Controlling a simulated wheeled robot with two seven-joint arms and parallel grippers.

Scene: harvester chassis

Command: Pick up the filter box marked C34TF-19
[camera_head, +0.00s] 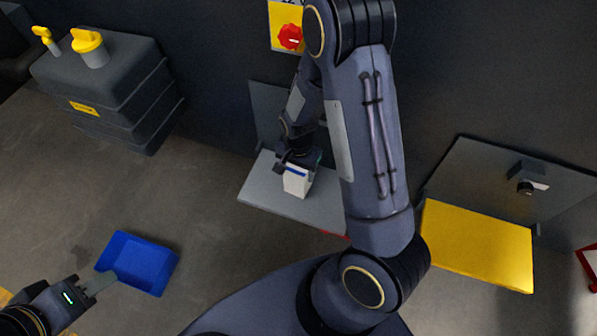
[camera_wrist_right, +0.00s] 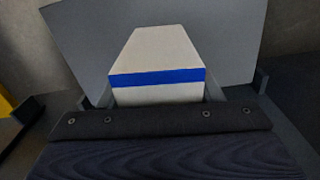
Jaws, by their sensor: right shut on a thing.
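A white box with a blue stripe (camera_head: 297,182) is at my right gripper (camera_head: 296,166), over the grey shelf (camera_head: 262,196) in the head view. The box (camera_wrist_right: 157,52) also fills the middle of the right wrist view, between the fingers of the right gripper (camera_wrist_right: 158,98), which is shut on it. No marking such as C34TF-19 is readable on the faces I see. I cannot tell whether the box touches the shelf. My left gripper (camera_head: 98,284) is at the lower left, beside the blue tray; its finger gap is not clear.
A blue tray (camera_head: 150,262) lies on the floor at the left. A dark tank (camera_head: 125,95) with yellow caps stands at the upper left. A red knob on a yellow plate (camera_head: 290,38) is on the dark wall. A yellow panel (camera_head: 475,243) juts out at the right.

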